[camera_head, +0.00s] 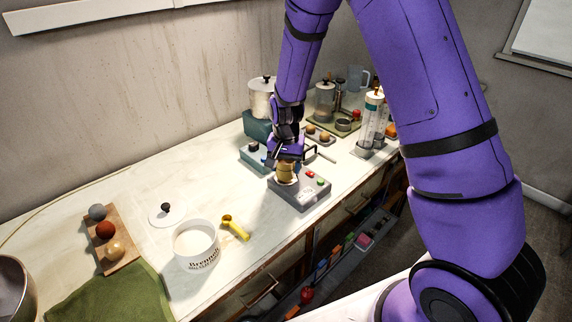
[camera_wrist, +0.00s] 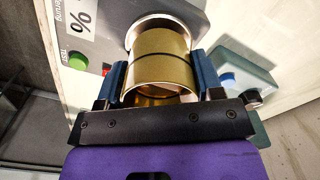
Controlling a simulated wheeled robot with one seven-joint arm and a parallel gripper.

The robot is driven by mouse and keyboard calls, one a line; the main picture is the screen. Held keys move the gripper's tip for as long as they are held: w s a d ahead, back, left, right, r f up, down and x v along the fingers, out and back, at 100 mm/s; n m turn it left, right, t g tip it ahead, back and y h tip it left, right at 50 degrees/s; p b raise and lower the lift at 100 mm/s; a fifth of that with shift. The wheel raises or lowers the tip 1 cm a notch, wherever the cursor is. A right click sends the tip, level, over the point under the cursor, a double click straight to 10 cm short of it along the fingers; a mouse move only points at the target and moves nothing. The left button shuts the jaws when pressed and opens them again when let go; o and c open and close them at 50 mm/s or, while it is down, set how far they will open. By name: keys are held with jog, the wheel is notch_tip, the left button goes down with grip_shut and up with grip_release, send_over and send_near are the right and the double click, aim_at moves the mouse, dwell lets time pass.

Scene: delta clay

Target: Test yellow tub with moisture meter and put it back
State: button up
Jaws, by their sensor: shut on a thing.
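My gripper (camera_wrist: 160,88) is shut on a yellow-gold tub (camera_wrist: 160,62) with a thin dark band, its blue fingers on either side of it. In the head view my gripper (camera_head: 286,158) is above the grey moisture meter (camera_head: 304,199), with the yellow tub (camera_head: 284,174) just below the fingers. The meter has a green and a red button; it also shows in the wrist view (camera_wrist: 72,38) with a "%" label. The tub is over a round, pale-rimmed part (camera_wrist: 158,24) of the meter. I cannot tell whether the tub rests in it.
A teal-grey device (camera_head: 252,158) with coloured buttons is close behind the meter. A lettered white tub (camera_head: 196,248), a yellow scoop (camera_head: 236,228) and a white lid (camera_head: 163,218) lie to the left. Jars and a clear dispenser (camera_head: 371,122) stand behind right. The counter's front edge is close.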

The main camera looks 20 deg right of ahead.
jog(key=shift+f, duration=0.3)
jog(key=o, duration=1.2)
jog(key=shift+r, duration=0.1)
jog(key=s+d+r+n+t, duration=0.1)
jog(key=s+r, duration=0.1)
jog(key=r, duration=0.8)
jog(key=s+d+r, duration=0.1)
jog(key=s+r, duration=0.2)
jog(key=r, duration=0.7)
jog(key=s+d+r+n+t, duration=0.1)
jog(key=s+r, duration=0.3)
jog(key=s, duration=0.4)
jog(key=s+d+r+n+t, duration=0.1)
jog(key=s+d+r+n, duration=0.1)
jog(key=s+r, duration=0.3)
jog(key=s+d+r+n+t, duration=0.1)
jog(key=s+r, duration=0.3)
jog(key=s, duration=0.7)
jog(key=shift+s+d+r+n+t, duration=0.2)
jog(key=shift+d+n+t, duration=0.15)
jog(key=shift+n+t, duration=0.25)
